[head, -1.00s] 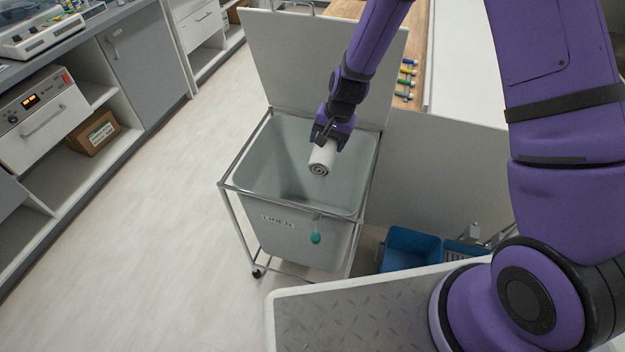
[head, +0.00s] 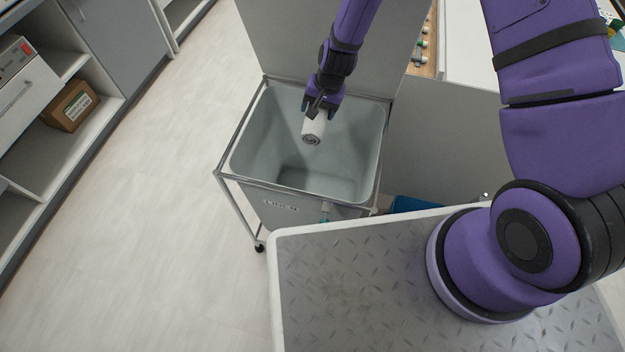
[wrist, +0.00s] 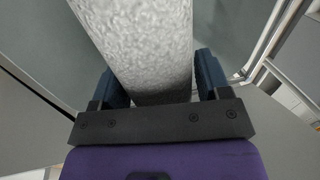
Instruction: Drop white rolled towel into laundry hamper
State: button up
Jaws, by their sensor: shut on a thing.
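The white rolled towel (head: 314,127) is in my gripper (head: 320,108), its spiral end facing the head camera. In the wrist view the towel (wrist: 146,45) fills the space between the two blue-grey fingers (wrist: 158,84). The laundry hamper (head: 254,160) is a pale grey bin marked LINEN in a wheeled metal frame, with its lid raised behind it. In the head view the towel and gripper appear over the hamper's opening, toward its back. The visible hamper floor looks empty. How far the towel is above or below the rim is hard to tell.
The raised lid (head: 318,40) stands close behind my gripper. A grey panel (head: 440,145) is to the right, with part of a blue bin (head: 415,204) below. Shelving with a cardboard box (head: 69,105) is at left. Floor (head: 165,170) between is clear.

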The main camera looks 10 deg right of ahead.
jog(key=shift+f, duration=0.7)
jog(key=o, duration=1.1)
jog(key=shift+c, duration=0.2)
jog(key=v, duration=1.1)
jog(key=shift+f, duration=0.1)
